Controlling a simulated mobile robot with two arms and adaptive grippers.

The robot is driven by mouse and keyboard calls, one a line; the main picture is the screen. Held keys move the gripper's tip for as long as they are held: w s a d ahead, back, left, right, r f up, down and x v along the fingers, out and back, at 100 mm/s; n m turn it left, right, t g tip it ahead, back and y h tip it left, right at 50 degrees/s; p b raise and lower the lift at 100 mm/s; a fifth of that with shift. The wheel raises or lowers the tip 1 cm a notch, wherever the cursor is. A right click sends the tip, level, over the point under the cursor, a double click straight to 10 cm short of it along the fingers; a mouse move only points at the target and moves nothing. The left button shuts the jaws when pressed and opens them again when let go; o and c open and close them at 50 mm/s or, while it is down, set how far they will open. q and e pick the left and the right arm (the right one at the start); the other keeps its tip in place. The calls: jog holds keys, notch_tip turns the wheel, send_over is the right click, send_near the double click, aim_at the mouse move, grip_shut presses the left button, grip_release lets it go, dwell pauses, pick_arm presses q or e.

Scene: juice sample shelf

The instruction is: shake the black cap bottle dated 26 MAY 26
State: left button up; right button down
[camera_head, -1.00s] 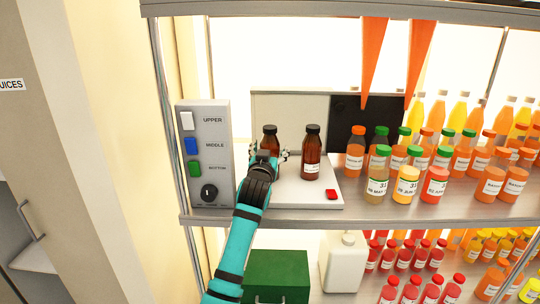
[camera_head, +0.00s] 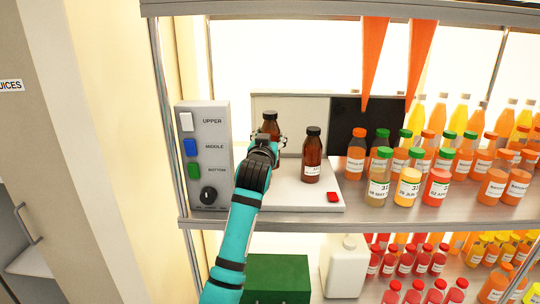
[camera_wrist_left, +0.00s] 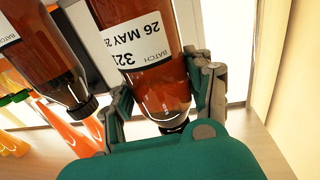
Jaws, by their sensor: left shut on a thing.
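The brown bottle with a black cap (camera_head: 269,127) is in my left gripper (camera_head: 267,141), above the white platform on the upper shelf. In the left wrist view the held bottle (camera_wrist_left: 160,85) fills the middle, with fingers on both sides. Its white label reads 26 MAY and a batch number starting 32; the rest is cut off. The gripper hides the bottle's lower part in the head view. A second brown black-capped bottle (camera_head: 312,160) stands upright on the platform to the right, apart from the gripper. My right gripper is not in view.
A grey switch box (camera_head: 212,133) stands close on the left. A red button (camera_head: 332,197) is at the platform's front right. Many juice bottles (camera_head: 409,182) crowd the right. Orange strips (camera_head: 373,55) hang above. A green box (camera_head: 277,272) and white jug (camera_head: 343,270) are below.

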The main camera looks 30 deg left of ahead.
aim_at(270, 113)
pick_arm(q)
notch_tip(270, 113, up, 5)
jog(key=shift+f+b, duration=0.1)
jog(key=shift+b, duration=0.3)
notch_tip(270, 113, up, 4)
jog(key=p, duration=0.3)
jog(key=shift+r+p, duration=0.35)
jog(key=shift+r, duration=0.1)
jog(key=shift+f, duration=0.1)
